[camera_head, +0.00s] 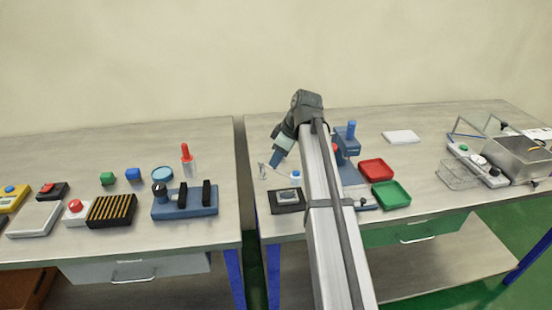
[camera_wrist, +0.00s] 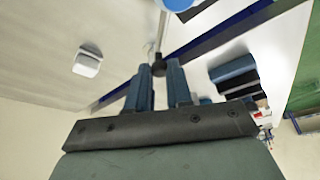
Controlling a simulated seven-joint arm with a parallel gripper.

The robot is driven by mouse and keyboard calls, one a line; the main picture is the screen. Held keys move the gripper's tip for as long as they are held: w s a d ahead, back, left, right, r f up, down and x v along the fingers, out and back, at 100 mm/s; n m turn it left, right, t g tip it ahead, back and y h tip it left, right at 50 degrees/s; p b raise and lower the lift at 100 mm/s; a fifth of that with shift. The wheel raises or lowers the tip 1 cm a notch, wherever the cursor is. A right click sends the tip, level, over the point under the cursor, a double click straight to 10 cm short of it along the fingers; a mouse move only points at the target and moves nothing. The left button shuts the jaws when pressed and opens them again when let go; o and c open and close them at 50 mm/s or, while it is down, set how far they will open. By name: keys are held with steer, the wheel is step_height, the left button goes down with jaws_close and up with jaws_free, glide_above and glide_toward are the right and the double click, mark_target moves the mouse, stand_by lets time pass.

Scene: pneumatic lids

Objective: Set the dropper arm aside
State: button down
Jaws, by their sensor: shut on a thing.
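My gripper (camera_head: 273,160) points down over the left part of the right-hand table. In the wrist view its two blue fingers (camera_wrist: 159,72) are close together around a small dark knob on a thin grey rod, which I take as the dropper arm (camera_wrist: 161,38). In the head view a thin pale piece (camera_head: 262,171) shows just below the fingertips. A white piece with a blue top (camera_head: 296,174) stands to its right, and a blue round top also shows at the upper edge of the wrist view (camera_wrist: 178,4). How the rod joins it is unclear.
A black plate with a grey block (camera_head: 287,200) lies just in front. My arm partly hides a blue stand (camera_head: 348,139). Red (camera_head: 376,169) and green (camera_head: 391,194) trays lie to the right. A gap separates the left table (camera_head: 110,165), which holds several devices.

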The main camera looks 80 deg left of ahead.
steer(key=c, duration=1)
jaws_free()
steer(key=shift+r, duration=0.1)
steer(key=v, duration=1.3)
steer(key=shift+w+d+r, duration=0.15)
steer(key=shift+w+r, duration=0.05)
steer(key=shift+r, duration=0.05)
steer(key=shift+c, duration=0.3)
